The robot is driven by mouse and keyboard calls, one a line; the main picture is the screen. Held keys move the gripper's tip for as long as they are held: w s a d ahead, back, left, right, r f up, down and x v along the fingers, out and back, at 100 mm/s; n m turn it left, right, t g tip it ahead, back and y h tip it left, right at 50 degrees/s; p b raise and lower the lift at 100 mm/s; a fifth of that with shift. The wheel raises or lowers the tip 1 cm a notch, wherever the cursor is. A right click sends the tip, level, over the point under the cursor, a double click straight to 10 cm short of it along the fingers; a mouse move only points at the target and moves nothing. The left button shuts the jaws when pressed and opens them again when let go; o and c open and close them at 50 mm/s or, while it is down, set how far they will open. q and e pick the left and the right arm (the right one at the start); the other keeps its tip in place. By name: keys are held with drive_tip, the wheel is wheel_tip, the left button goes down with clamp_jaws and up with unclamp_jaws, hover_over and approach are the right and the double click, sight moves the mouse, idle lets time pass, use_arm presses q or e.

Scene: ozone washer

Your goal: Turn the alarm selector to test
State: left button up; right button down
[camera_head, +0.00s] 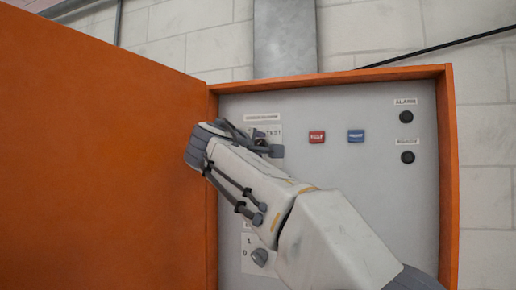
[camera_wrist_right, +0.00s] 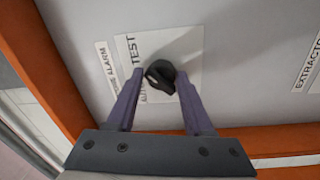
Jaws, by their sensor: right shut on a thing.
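The alarm selector (camera_wrist_right: 160,77) is a small black rotary knob on a white plate in the right wrist view. The plate reads TEST (camera_wrist_right: 132,50), with a second word partly hidden by a finger. A strip beside it ends in ALARM. My right gripper (camera_wrist_right: 160,84) has one purple finger on each side of the knob and is shut on it. The knob's exact pointing direction is hard to tell. In the head view the right gripper (camera_head: 264,144) is at the panel's upper left, covering the knob; TEST shows beside it. My left gripper is not in view.
The grey panel (camera_head: 375,200) sits in an orange cabinet frame, its orange door (camera_head: 90,150) open at left. A red button (camera_head: 317,137), a blue button (camera_head: 356,136) and two black round fittings (camera_head: 406,117) lie right. Another rotary switch (camera_head: 260,257) is below my arm.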

drive_tip(key=shift+w+a+f, duration=0.15)
drive_tip(key=shift+f, duration=0.3)
drive_tip(key=shift+c, duration=2)
unclamp_jaws()
drive_tip(key=shift+r, duration=0.15)
drive_tip(key=b+v, duration=0.4)
drive_tip(key=v, duration=0.6)
drive_tip(key=shift+s, duration=0.3)
